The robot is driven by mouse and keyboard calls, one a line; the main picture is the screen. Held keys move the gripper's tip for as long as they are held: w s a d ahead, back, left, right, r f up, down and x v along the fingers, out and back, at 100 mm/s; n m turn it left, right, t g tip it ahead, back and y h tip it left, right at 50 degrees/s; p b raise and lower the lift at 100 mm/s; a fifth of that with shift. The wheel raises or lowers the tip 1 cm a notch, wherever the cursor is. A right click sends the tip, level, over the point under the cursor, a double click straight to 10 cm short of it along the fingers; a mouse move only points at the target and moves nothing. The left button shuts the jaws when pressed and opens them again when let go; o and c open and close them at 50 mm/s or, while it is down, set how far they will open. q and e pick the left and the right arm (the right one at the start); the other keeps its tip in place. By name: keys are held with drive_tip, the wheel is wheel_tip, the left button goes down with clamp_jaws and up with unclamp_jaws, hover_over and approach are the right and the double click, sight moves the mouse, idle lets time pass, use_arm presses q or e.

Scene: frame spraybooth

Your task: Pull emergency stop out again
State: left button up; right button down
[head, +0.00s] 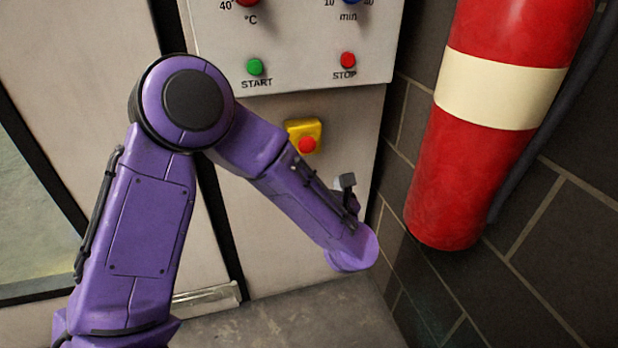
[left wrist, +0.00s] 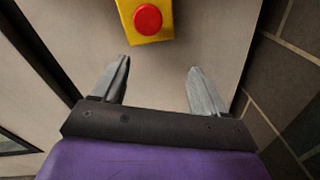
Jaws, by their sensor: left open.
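The emergency stop is a red round button (head: 307,145) on a yellow box (head: 303,128), mounted on the cabinet front below the control panel. In the left wrist view the red button (left wrist: 148,19) and yellow box (left wrist: 158,36) are at the top, beyond the fingertips. My left gripper (left wrist: 160,75) is open and empty, its two grey fingers apart and clear of the button, which lies ahead of the gap and a little left of its middle. In the head view the left gripper (head: 346,183) is mostly hidden behind my purple forearm. My right gripper is not in view.
The panel (head: 300,60) above carries a green START button (head: 255,66) and a red STOP button (head: 347,59), with knobs at the top. A red fire extinguisher (head: 455,190) hangs on the dark tiled wall (head: 560,235) at right. The cabinet front below the box is bare.

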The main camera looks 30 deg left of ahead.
sight(308, 144)
use_arm(q)
drive_tip(key=w+a+r+n, duration=0.1)
drive_tip(key=w+a, duration=0.1)
drive_tip(key=w+a+r+n+y, duration=0.1)
drive_tip(key=w+a+n, duration=0.1)
drive_tip(key=a, duration=0.1)
drive_tip(key=w+a+r+n, duration=0.1)
drive_tip(key=w+a, duration=0.1)
drive_tip(key=a, duration=0.1)
drive_tip(key=shift+w+a+r+n+g, duration=0.15)
drive_tip(key=shift+w+r+n+g, duration=0.1)
drive_tip(key=shift+n+g, duration=0.15)
